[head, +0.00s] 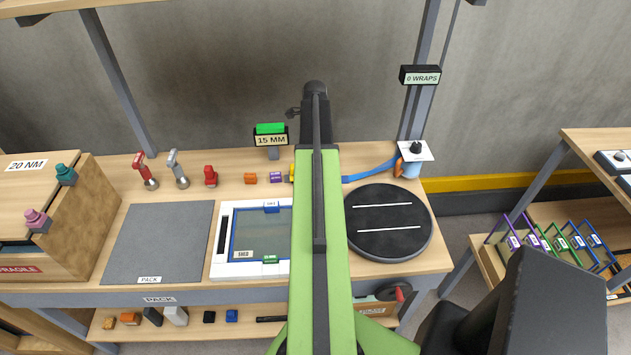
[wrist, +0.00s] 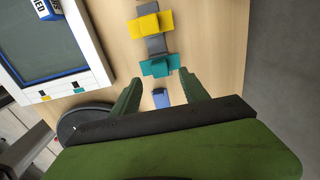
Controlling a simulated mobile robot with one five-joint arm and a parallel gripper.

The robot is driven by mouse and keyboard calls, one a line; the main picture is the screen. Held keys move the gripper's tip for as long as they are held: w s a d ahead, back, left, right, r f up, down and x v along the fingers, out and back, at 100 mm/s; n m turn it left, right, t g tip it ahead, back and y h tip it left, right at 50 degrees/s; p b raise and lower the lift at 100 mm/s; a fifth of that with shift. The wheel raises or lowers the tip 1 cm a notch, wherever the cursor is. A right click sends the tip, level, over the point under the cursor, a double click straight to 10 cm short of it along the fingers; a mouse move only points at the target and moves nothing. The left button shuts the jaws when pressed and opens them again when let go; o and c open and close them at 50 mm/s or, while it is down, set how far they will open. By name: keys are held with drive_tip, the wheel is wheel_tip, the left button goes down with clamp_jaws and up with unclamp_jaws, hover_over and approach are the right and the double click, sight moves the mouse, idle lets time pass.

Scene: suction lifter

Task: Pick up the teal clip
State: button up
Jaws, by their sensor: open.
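The teal clip (wrist: 159,65) lies across a grey strip in the wrist view, just beyond my fingertips. A yellow clip (wrist: 151,25) sits farther up the same strip. My gripper (wrist: 158,88) is open, its two green fingers spread, with the teal clip ahead of the gap and not between them. A small blue piece (wrist: 160,98) shows in the gap, below the teal clip. In the head view my arm covers this part of the bench, and I cannot make out the teal clip there; only a sliver of yellow (head: 291,172) shows beside the arm.
A white-framed tray (head: 220,269) lies left of my arm, a black round plate (head: 388,250) right of it. A crate (head: 75,235) with a teal-knobbed fitting (head: 66,174) stands far left. Bare wood flanks the clips.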

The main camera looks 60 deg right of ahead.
wheel_tip(320, 180, down, 6)
drive_tip(key=b, duration=0.5)
drive_tip(key=shift+f, duration=0.1)
drive_tip(key=shift+r, duration=0.2)
clamp_jaws()
